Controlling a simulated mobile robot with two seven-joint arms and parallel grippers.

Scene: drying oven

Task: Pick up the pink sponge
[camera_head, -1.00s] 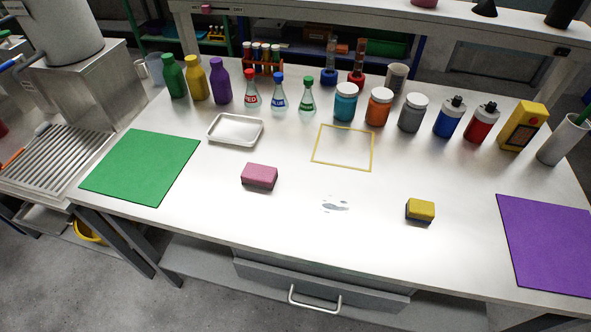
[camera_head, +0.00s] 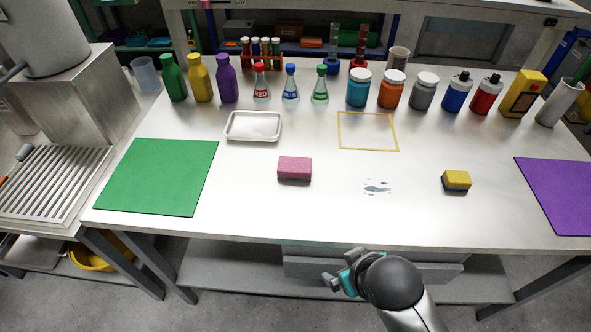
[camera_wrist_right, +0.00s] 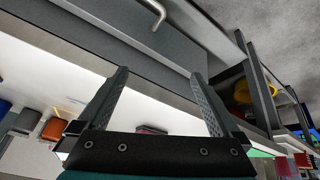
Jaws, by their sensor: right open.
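The pink sponge (camera_head: 294,169) lies flat on the white tabletop, near the middle of the table, in the head view. A small part of a pink block, seemingly the sponge, shows low between the fingers in the right wrist view (camera_wrist_right: 151,129). My right gripper (camera_head: 338,268) is in front of the table's near edge, below and to the right of the sponge, well apart from it. In the right wrist view its two fingers (camera_wrist_right: 158,85) are spread wide with nothing between them. My left gripper is not in view.
A yellow sponge (camera_head: 457,181) lies to the right, past a wet patch (camera_head: 377,186). A white tray (camera_head: 232,135), green mat (camera_head: 157,190), purple mat (camera_head: 562,200) and yellow frame (camera_head: 398,138) are on the table. Bottles and jars line the back. A drawer (camera_head: 440,272) sits under the front edge.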

